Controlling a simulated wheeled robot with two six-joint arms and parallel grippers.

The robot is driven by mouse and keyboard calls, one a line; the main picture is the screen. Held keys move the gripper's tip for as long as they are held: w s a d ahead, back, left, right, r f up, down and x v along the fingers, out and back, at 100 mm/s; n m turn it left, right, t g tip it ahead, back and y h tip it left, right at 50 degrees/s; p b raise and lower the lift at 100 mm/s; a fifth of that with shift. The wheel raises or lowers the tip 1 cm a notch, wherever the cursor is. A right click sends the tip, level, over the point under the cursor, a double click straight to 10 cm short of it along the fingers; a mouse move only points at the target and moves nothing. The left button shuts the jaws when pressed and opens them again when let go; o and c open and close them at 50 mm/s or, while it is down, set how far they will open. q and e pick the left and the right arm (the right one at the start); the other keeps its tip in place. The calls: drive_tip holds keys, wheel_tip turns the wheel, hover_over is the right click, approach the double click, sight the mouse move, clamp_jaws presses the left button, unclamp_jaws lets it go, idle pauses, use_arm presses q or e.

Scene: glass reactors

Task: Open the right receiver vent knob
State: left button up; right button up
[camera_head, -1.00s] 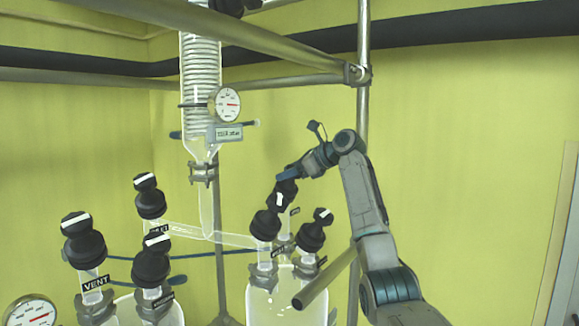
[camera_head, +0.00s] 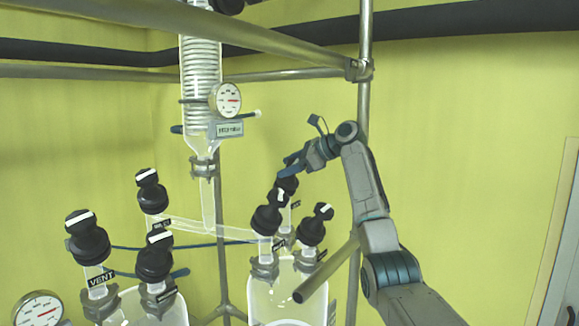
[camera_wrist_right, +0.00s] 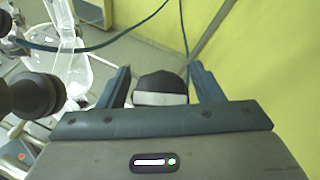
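The right receiver (camera_head: 285,298) is a clear glass vessel with several black knobs on its necks. Its back knob (camera_head: 287,187) is at my right gripper (camera_head: 288,172); the front-left knob (camera_head: 268,218) and the right knob (camera_head: 313,229) stand nearer. The small neck labels are too small or turned to read, so I cannot tell which says vent. In the right wrist view a black knob (camera_wrist_right: 162,84) with a white bar sits between the two fingers of the right gripper (camera_wrist_right: 160,82), with a gap on both sides. My left gripper is not in view.
The left receiver (camera_head: 145,305) carries several black knobs, one above a VENT label (camera_head: 101,279). A glass condenser (camera_head: 201,85) with a gauge (camera_head: 227,99) hangs behind. Metal frame bars (camera_head: 330,268) run close to my right arm. Open space lies right of the arm.

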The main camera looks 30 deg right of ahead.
drive_tip(key=shift+o, duration=0.4)
drive_tip(key=shift+s+d, duration=0.1)
drive_tip(key=shift+s+d+r+b, duration=0.1)
drive_tip(key=shift+s+d+b, duration=0.15)
drive_tip(key=shift+b, duration=0.15)
drive_tip(key=b+v, duration=0.2)
drive_tip(key=v, duration=0.4)
drive_tip(key=shift+s+r+b, duration=0.2)
drive_tip(key=shift+r+b, duration=0.05)
drive_tip(key=shift+b, duration=0.15)
drive_tip(key=shift+d, duration=0.15)
